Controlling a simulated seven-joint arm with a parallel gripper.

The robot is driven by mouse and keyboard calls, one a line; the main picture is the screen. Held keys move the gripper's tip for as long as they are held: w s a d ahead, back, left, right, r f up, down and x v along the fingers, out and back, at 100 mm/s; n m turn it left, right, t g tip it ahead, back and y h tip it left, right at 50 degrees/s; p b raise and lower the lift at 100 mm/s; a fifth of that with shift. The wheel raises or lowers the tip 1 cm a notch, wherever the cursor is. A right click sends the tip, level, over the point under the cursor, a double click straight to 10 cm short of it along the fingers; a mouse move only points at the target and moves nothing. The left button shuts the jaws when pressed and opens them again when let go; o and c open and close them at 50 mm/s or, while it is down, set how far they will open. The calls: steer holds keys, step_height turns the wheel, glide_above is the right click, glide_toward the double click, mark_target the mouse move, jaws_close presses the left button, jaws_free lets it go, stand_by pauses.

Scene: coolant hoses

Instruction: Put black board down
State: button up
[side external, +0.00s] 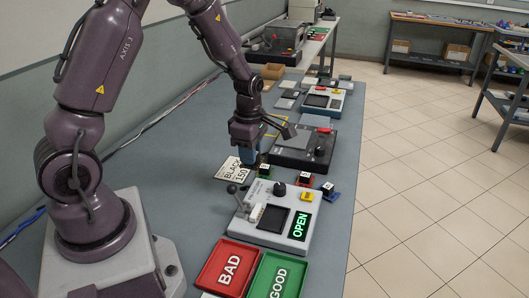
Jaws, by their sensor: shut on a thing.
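My gripper (249,158) points down above the grey table, at the edge of a pale card printed "BLACK 150" (229,171). It is shut on a small dark piece, taken as the black board, low over the card's right part. The fingers cover most of the piece, so its outline is hard to make out. I cannot tell whether it touches the card or the table.
A grey tester (258,212) with a lit green OPEN sign stands in front, beside red BAD (227,267) and green GOOD (276,277) trays. Small coloured blocks (304,180) and a dark machine (302,148) lie close to the right of my gripper.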

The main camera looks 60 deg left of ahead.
steer(key=shift+s+d+r, duration=0.2)
steer(key=shift+s+d, duration=0.15)
glide_above(271, 218)
steer(key=f, duration=0.1)
steer(key=shift+n, duration=0.3)
step_height(271, 218, down, 8)
steer(key=shift+f, duration=0.1)
steer(key=shift+f, duration=0.1)
steer(key=shift+f, duration=0.15)
steer(key=o, duration=0.9)
